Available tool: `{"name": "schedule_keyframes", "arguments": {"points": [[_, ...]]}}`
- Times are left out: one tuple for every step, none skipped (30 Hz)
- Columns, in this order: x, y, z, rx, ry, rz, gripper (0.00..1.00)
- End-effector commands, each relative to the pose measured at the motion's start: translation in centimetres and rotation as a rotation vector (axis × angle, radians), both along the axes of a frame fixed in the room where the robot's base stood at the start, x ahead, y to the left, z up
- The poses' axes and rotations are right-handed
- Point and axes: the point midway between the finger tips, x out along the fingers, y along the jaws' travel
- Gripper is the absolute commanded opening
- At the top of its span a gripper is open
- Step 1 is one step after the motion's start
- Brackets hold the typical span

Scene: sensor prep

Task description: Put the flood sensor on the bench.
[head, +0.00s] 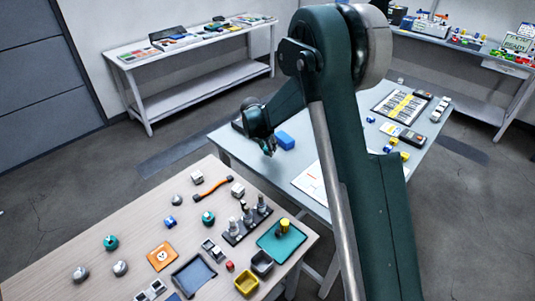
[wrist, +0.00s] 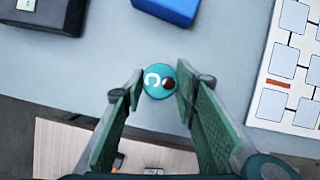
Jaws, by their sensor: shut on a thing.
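My gripper (head: 269,150) is over the near left part of the grey-blue table (head: 300,163), close to its edge. Similar teal round pieces (head: 111,242) (head: 208,217) stand on the wooden table (head: 60,250).
A blue block (head: 286,140) lies beside my gripper, and a white panel (head: 312,183) lies to its right. A dark box (wrist: 40,14) is at the wrist view's upper left. The wooden table holds several small parts and trays. Shelved benches (head: 190,45) stand behind.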

Motion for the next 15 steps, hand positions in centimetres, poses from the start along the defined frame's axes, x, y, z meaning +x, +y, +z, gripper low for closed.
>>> {"name": "schedule_keyframes", "arguments": {"points": [[0.0, 0.0, -0.5, 0.000, 0.000, 0.000, 0.17], [0.0, 0.0, -0.8, 0.000, 0.000, 0.000, 0.17], [0.0, 0.0, -1.3, 0.000, 0.000, 0.000, 0.17], [0.0, 0.0, -1.6, 0.000, 0.000, 0.000, 0.17], [0.0, 0.0, -1.9, 0.000, 0.000, 0.000, 0.17], [0.0, 0.0, -2.4, 0.000, 0.000, 0.000, 0.17], [0.0, 0.0, -2.7, 0.000, 0.000, 0.000, 0.17], [0.0, 0.0, -2.9, 0.000, 0.000, 0.000, 0.17], [0.0, 0.0, -3.1, 0.000, 0.000, 0.000, 0.17], [0.0, 0.0, -3.2, 0.000, 0.000, 0.000, 0.17], [0.0, 0.0, -3.3, 0.000, 0.000, 0.000, 0.17], [0.0, 0.0, -3.3, 0.000, 0.000, 0.000, 0.17], [0.0, 0.0, -3.3, 0.000, 0.000, 0.000, 0.17], [0.0, 0.0, -3.3, 0.000, 0.000, 0.000, 0.17], [0.0, 0.0, -3.3, 0.000, 0.000, 0.000, 0.17]]}}
